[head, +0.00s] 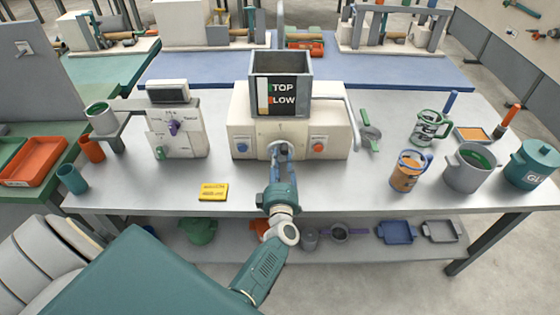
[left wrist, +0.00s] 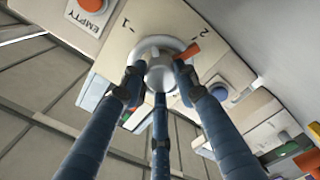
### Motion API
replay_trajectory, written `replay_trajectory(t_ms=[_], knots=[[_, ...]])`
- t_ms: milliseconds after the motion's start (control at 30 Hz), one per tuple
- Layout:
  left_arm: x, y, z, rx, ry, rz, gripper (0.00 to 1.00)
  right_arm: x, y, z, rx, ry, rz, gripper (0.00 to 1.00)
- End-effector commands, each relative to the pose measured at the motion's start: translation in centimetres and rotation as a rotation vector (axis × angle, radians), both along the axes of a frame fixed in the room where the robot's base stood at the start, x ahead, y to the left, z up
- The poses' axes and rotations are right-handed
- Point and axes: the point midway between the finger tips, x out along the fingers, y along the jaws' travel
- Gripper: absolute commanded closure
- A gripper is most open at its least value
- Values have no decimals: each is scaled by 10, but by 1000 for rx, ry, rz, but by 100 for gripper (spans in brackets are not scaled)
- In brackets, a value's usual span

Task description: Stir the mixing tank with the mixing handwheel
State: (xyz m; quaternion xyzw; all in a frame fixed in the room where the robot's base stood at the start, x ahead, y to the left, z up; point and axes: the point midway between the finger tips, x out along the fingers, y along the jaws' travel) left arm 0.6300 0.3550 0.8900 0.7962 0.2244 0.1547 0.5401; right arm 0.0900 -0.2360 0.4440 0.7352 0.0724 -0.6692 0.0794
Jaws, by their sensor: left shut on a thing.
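The tank (head: 281,98) is a grey open-topped box with a "TOP"/"LOW" level plate, on a cream machine body (head: 335,133) at the table's middle. A round grey-white knob with an orange pointer (left wrist: 160,66) sits on its front face, between marks 1 and 2. My left gripper (head: 281,152) is shut on this knob; in the left wrist view its fingers (left wrist: 158,82) close around it. I cannot tell whether this knob is the mixing handwheel. A grey bent bar (head: 352,122) stands at the machine's right side. My right gripper is not in view.
A blue button (head: 242,147) and an orange button (head: 319,146) flank the knob. A control box (head: 178,135) stands left and a yellow block (head: 213,192) lies in front. Jugs and pots, including a grey pot (head: 470,170), stand right. The table's front middle-right is clear.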

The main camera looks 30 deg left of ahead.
Motion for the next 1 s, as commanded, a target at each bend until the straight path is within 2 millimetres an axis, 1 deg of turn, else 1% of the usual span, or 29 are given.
replay_trajectory(t_ms=[33, 167, 200, 267, 467, 567, 667, 767, 867, 1000], knots=[[3, -7, -1, -5, 4, -14, 96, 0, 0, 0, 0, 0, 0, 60], [2, -7, -2, -6, 4, -14, 96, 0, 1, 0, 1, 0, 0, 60], [2, -7, -2, -6, 4, -14, 64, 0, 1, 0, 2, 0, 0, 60], [2, -7, -2, -6, 5, -13, 52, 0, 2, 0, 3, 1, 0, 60], [1, -4, -2, -4, 3, -8, 52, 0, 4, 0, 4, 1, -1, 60], [0, -3, -2, -9, 0, -6, 52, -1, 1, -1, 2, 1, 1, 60], [0, -2, -3, -53, -30, -5, 52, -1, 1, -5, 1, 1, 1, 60], [0, -2, -4, -169, -102, -5, 52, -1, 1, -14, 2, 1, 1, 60], [0, -2, -6, -351, -214, -6, 52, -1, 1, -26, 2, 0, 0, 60], [0, -1, -5, -654, -402, -8, 52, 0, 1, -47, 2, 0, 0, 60]])
